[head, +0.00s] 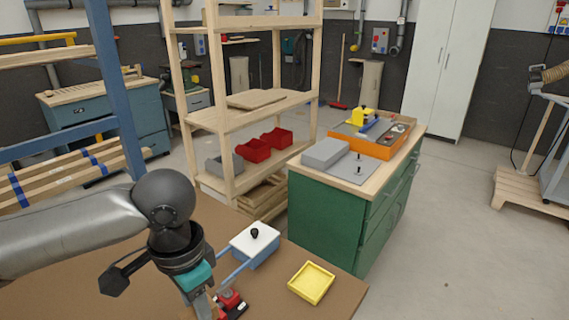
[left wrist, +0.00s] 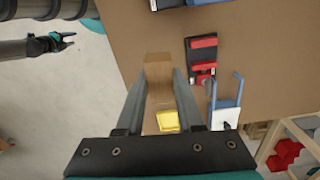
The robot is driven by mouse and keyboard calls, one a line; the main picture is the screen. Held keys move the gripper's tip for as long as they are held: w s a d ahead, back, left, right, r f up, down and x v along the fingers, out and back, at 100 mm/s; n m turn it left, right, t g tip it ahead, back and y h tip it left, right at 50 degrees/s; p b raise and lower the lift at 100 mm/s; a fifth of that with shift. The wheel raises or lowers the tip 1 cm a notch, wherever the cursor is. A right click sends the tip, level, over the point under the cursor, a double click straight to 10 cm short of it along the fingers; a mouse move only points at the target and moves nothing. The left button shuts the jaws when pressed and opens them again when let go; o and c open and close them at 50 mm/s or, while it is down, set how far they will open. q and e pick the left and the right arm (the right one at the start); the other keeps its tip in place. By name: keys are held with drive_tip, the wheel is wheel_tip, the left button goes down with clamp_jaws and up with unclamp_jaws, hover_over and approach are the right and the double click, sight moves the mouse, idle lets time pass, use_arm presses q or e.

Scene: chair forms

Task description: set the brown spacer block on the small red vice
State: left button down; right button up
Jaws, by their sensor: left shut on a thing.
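The brown spacer block (left wrist: 158,66) is between the fingertips of my left gripper (left wrist: 162,84) in the left wrist view, and the gripper is shut on it. In the head view my left gripper (head: 203,303) points down over the brown table; the block cannot be made out there. The small red vice (head: 232,304) stands on the table just right of the gripper. In the left wrist view the vice (left wrist: 203,61) shows red jaws on a dark base, to the right of the block and apart from it. My right gripper (left wrist: 66,40) is open and empty over the floor.
A blue box with a white lid and black knob (head: 254,240) stands beyond the vice, its blue arms reaching towards it. A yellow tray (head: 311,283) sits to the right. A green cabinet (head: 325,225) and a wooden shelf (head: 225,185) stand behind the table.

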use_arm(q)
drive_tip(key=n, duration=0.2)
drive_tip(key=a+n+b, duration=0.1)
drive_tip(key=n, duration=0.1)
drive_tip(key=shift+s+r+n, duration=0.1)
drive_tip(key=shift+s+n, duration=0.05)
drive_tip(key=shift+n, duration=0.25)
drive_tip(key=n, duration=0.1)
drive_tip(key=n+b, duration=0.1)
drive_tip(key=a+n, duration=0.1)
drive_tip(key=shift+s+r+n, duration=0.15)
drive_tip(key=shift+r+n, duration=0.1)
drive_tip(key=shift+n, duration=0.15)
drive_tip(key=shift+a, duration=0.1)
